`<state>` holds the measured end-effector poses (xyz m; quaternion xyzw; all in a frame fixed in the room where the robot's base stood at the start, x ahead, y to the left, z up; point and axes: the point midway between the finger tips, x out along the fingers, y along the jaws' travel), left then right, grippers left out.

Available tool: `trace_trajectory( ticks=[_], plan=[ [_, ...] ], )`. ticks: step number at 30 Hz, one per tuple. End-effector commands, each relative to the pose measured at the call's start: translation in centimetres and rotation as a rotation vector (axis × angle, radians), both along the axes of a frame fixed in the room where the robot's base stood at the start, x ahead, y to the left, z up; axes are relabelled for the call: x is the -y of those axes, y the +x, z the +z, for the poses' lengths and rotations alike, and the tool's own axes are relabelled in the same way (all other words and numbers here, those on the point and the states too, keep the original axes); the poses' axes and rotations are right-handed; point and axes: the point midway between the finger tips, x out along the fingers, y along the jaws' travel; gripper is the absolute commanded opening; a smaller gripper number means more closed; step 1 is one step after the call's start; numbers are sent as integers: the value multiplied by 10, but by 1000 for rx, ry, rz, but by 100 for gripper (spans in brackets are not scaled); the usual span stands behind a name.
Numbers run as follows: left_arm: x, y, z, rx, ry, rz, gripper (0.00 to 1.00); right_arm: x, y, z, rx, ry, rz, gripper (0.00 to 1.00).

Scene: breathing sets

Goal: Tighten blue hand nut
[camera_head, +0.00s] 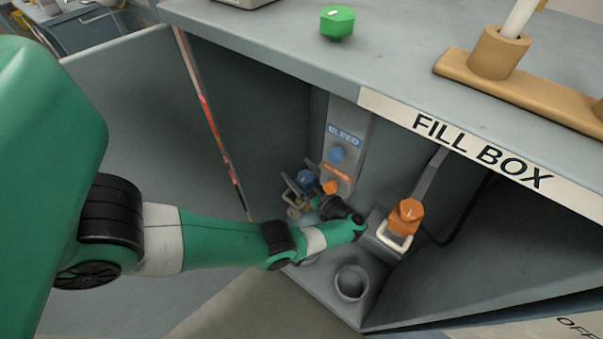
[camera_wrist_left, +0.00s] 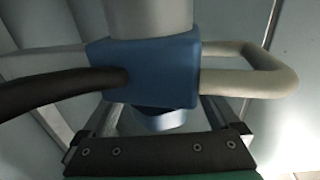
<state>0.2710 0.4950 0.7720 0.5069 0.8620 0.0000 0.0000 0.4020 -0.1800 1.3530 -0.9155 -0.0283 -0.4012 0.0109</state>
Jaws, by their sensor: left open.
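In the left wrist view a blue fitting (camera_wrist_left: 150,68) with pale loop handles sits under a grey cylinder. A blue rounded nut-like part (camera_wrist_left: 160,121) shows just below it. In the head view the blue fitting (camera_head: 306,178) is inside the fill box, left of the bleed panel. My left gripper (camera_head: 314,203) is just below it. My left gripper's two fingers reach up on either side of the blue nut, open. Their tips are partly hidden by the fitting, and I cannot tell whether they touch the nut. My right gripper is not in view.
An orange fitting with a pale handle (camera_head: 405,217) stands to the right. A round grey holder (camera_head: 352,283) is in front.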

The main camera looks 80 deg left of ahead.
Motion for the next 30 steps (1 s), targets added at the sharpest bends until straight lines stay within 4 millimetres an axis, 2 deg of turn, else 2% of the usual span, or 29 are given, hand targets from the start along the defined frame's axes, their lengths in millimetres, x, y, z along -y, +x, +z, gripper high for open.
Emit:
trace_trajectory(
  ticks=[5,14,24,30],
  plan=[
    [13,9,-1,1,0,-3,95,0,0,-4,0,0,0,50],
    [81,47,-5,0,-1,-5,95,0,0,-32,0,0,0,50],
    [99,56,0,0,-1,-1,95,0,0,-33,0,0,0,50],
    [102,56,0,0,1,0,95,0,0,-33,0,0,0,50]
  ],
)
